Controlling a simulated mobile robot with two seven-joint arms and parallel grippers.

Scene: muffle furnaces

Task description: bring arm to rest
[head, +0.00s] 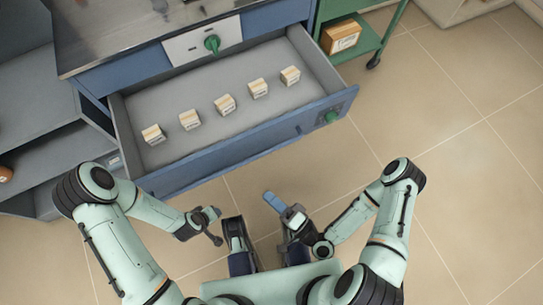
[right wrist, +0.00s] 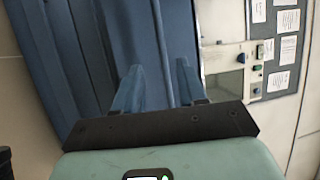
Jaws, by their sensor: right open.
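My right gripper (head: 274,201) is in front of the open drawer, above the floor, with a blue finger pointing up and left. In the right wrist view its two blue fingers (right wrist: 158,78) stand apart with nothing between them. My left gripper (head: 211,224) is lower left of the drawer, seen small and from above. Its fingers are too unclear to tell open from shut. Neither gripper touches the drawer in the head view. Both arms are bent, with the forearms pointing inward.
The blue drawer (head: 250,143) is pulled out and holds a row of several small boxes (head: 225,104). A steel-topped bench (head: 130,25) is behind it. A green cart (head: 366,40) carries a cardboard box (head: 341,37). Grey shelves (head: 50,150) stand left. The tiled floor at right is clear.

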